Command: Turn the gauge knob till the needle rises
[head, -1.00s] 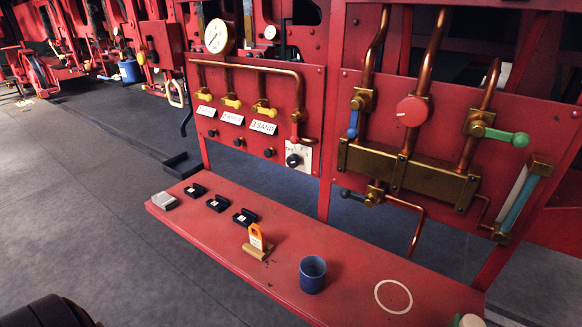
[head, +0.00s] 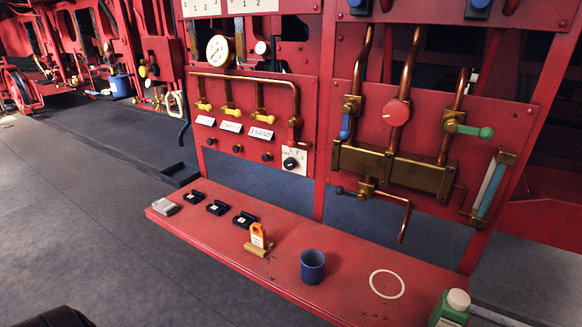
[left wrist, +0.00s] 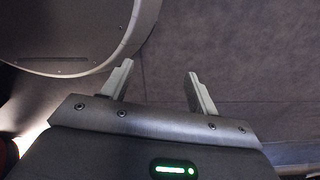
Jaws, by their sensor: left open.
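The gauge (head: 218,50) is a round dial with a pale face and brass rim at the top of the left red panel. Its needle is too small to read. A black knob (head: 291,163) sits on a white marked plate at that panel's lower right corner. My left gripper (left wrist: 158,82) shows in the left wrist view, open and empty, over dark floor and away from the panel. It is not seen in the head view, where only a dark part of me shows at the bottom left. My right gripper is not in view.
The red shelf (head: 200,240) below holds black blocks, an orange tag on a stand (head: 258,238), a blue cup (head: 312,266) and a green bottle (head: 450,308). Yellow-handled valves, copper pipes and a red round handle (head: 396,112) stick out from the panels. Floor at left is clear.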

